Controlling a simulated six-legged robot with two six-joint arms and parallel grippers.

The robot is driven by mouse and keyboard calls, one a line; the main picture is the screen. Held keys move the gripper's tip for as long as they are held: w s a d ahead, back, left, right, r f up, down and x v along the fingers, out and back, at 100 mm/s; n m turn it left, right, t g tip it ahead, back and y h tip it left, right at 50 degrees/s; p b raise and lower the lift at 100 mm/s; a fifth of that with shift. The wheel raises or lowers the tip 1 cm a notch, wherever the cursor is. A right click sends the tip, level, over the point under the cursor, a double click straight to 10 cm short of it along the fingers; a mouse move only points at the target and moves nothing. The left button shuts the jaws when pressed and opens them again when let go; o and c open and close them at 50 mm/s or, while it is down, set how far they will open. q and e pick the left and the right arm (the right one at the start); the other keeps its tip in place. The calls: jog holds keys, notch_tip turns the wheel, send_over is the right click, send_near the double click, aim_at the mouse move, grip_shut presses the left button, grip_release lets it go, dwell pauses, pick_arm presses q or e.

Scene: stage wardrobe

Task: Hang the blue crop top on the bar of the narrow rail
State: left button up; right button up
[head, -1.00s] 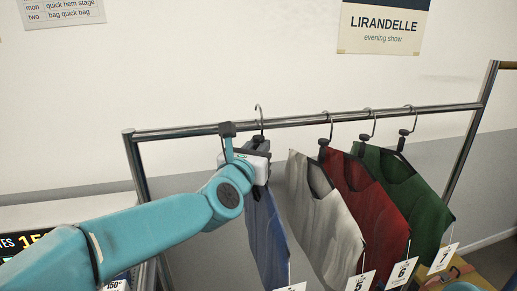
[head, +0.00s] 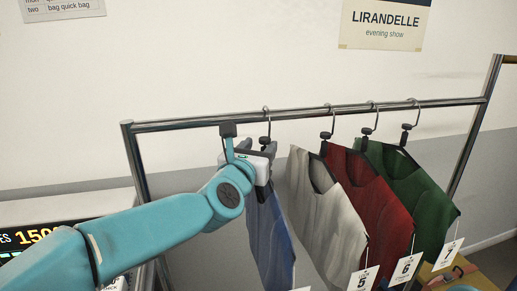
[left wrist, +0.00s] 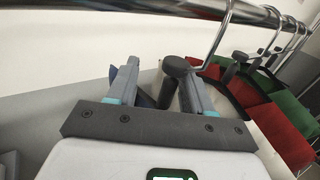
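The blue crop top (head: 269,240) hangs below the bar (head: 200,121) of the rail, left of the other garments. Its hanger hook (head: 266,112) loops over the bar. My left gripper (head: 258,148) is around the hanger just below the bar. In the left wrist view its two fingers (left wrist: 160,88) stand well apart, with the dark hanger knob (left wrist: 175,67) between them, nearer the right finger. The hook (left wrist: 214,42) rises from the knob to the bar (left wrist: 200,9). Only bits of blue cloth show there. My right gripper is not in view.
White (head: 318,225), red (head: 372,200) and green (head: 420,195) tops with number tags hang to the right on the same bar. The bar is bare left of my gripper. A lit display (head: 35,235) stands at lower left, behind my arm.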

pick_arm(q)
jog(key=b+v, duration=0.3)
jog(key=v, duration=1.3)
jog(key=shift+s, duration=0.3)
